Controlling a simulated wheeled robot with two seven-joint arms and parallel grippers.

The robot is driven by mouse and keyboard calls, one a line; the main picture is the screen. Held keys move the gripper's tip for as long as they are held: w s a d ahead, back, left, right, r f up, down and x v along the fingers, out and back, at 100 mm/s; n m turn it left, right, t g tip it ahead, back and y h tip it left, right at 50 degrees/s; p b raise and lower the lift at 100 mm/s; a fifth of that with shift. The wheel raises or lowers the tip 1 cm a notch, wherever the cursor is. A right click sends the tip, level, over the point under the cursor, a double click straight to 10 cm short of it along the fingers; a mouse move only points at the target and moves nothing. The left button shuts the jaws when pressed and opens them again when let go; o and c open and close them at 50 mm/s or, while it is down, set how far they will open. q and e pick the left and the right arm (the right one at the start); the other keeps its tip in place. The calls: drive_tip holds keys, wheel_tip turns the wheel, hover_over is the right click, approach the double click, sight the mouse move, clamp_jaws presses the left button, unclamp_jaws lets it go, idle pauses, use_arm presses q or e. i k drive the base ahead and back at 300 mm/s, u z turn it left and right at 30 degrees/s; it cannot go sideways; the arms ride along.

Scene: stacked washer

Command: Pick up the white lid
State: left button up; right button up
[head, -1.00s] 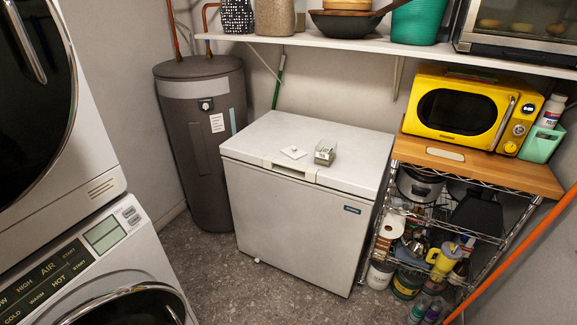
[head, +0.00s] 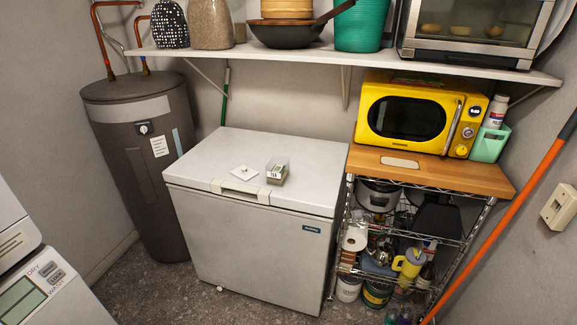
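The white lid (head: 244,172) is a small, flat, square piece with a little knob in its middle. It lies on top of the white chest freezer (head: 300,160), near the front edge and behind the handle. A small clear container (head: 277,171) with a label and something greenish inside stands just to the right of the lid, apart from it, and its top looks uncovered. Neither of my grippers shows in the head view.
A grey water heater (head: 150,160) stands left of the freezer. At right, a wire rack with a wooden top (head: 430,172) bears a yellow microwave (head: 415,115). A shelf (head: 300,58) hangs above. An orange pole (head: 500,225) leans at far right. The floor in front is clear.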

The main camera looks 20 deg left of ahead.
sight(243, 172)
drive_tip(key=z, duration=0.3)
drive_tip(key=i, duration=0.8)
drive_tip(key=u, duration=0.7)
drive_tip(key=i, duration=0.75)
drive_tip(key=u, duration=0.75)
